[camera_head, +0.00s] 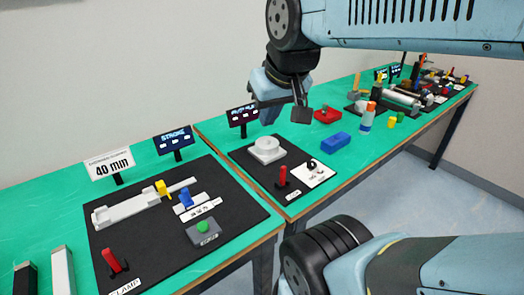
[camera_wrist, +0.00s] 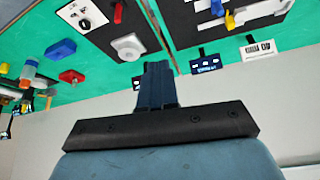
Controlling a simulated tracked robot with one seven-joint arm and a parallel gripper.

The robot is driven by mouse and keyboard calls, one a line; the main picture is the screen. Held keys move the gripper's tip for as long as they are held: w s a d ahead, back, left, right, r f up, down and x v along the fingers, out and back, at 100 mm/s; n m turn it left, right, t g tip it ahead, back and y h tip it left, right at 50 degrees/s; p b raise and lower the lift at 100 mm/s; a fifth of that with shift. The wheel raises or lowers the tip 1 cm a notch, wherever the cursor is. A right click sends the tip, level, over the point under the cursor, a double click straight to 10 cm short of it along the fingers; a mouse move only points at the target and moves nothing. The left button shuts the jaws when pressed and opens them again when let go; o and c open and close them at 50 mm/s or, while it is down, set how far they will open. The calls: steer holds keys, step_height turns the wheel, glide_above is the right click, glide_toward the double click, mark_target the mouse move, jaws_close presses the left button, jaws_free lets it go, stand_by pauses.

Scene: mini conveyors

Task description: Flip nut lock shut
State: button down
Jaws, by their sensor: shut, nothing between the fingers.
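I cannot tell which of these is the nut lock; the small labels are unreadable. In the wrist view the white round part (camera_wrist: 128,47), red lever (camera_wrist: 118,13) and white panel (camera_wrist: 82,14) appear upside down. My gripper (camera_head: 268,120) is above the back of this board, near its sign. Its fingers (camera_wrist: 157,66) are together and empty, apart from these parts.
A left board (camera_head: 140,250) has a slide, a green button and a red lever labelled CLAMP. Signs (camera_head: 174,140) stand behind it. A blue block (camera_head: 335,141), red part (camera_head: 327,115) and bottle (camera_head: 367,118) stand right of the middle board. More devices fill the far right.

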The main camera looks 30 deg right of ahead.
steer(key=shift+w, duration=0.1)
steer(key=w+d+f+n+g, duration=0.5)
steer(key=w+f+n, duration=0.3)
steer(key=w+n, duration=0.2)
steer(key=w+d+f+n+g, duration=0.4)
steer(key=w+f+n, duration=0.4)
steer(key=w+n, duration=0.2)
steer(key=shift+w+d+f+g+h, duration=0.25)
steer(key=shift+w+d+g+h, duration=0.2)
steer(key=shift+w, duration=0.6)
steer(key=shift+a+f, duration=0.1)
